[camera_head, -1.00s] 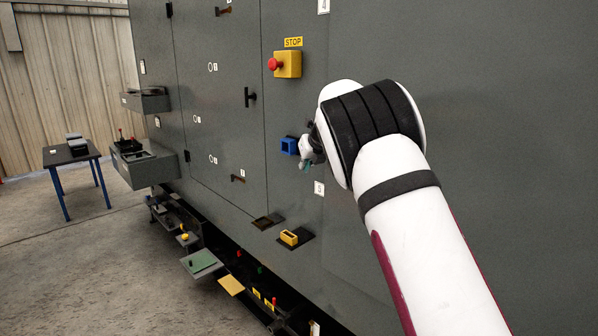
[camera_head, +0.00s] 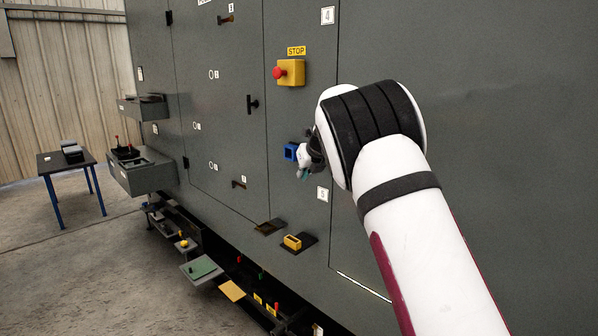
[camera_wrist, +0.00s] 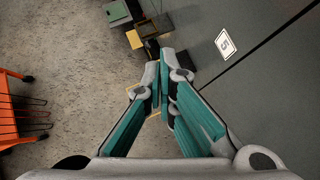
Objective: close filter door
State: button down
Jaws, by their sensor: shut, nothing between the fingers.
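The grey enclosure (camera_head: 450,120) fills the right side of the head view. A tall panel door (camera_head: 230,130) with a black T-handle (camera_head: 252,104) looks flush in its front. I cannot tell which panel is the filter door, and none is marked as such. My gripper (camera_wrist: 163,68) is shut and empty in the wrist view, its teal fingers together above the floor, close to the enclosure face. In the head view it is mostly hidden behind my wrist, beside a blue square fitting (camera_head: 291,152).
A yellow box with a red stop button (camera_head: 289,72) juts out above. An orange cart (camera_wrist: 20,115) stands left in the wrist view. A table (camera_head: 68,160) stands far left.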

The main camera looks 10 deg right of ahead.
jog(key=s+a+r, duration=0.4)
jog(key=a+r, duration=0.2)
jog(key=r, duration=0.1)
jog(key=s+d+r+n+g, duration=0.1)
jog(key=s+d+r+n, duration=0.1)
jog(key=s+n, duration=0.3)
jog(key=s+d+r+n, duration=0.2)
jog(key=s+d, duration=0.1)
jog(key=s, duration=0.5)
jog(key=s+f+n+g, duration=0.1)
jog(key=s+f+n, duration=0.2)
jog(key=s+n, duration=0.6)
jog(key=s+d+f+n+g+h, duration=0.1)
jog(key=s+f+n, duration=0.2)
jog(key=s+n, duration=0.6)
jog(key=s+d+f+n+g, duration=0.1)
jog(key=s+f+n, duration=0.2)
jog(key=s, duration=2.1)
jog(key=n, duration=0.5)
jog(key=shift+s+d+f+n+g+h, duration=0.2)
jog(key=shift+f+n+g+h, duration=0.1)
jog(key=shift+n+h, duration=0.1)
jog(key=shift+r, duration=0.1)
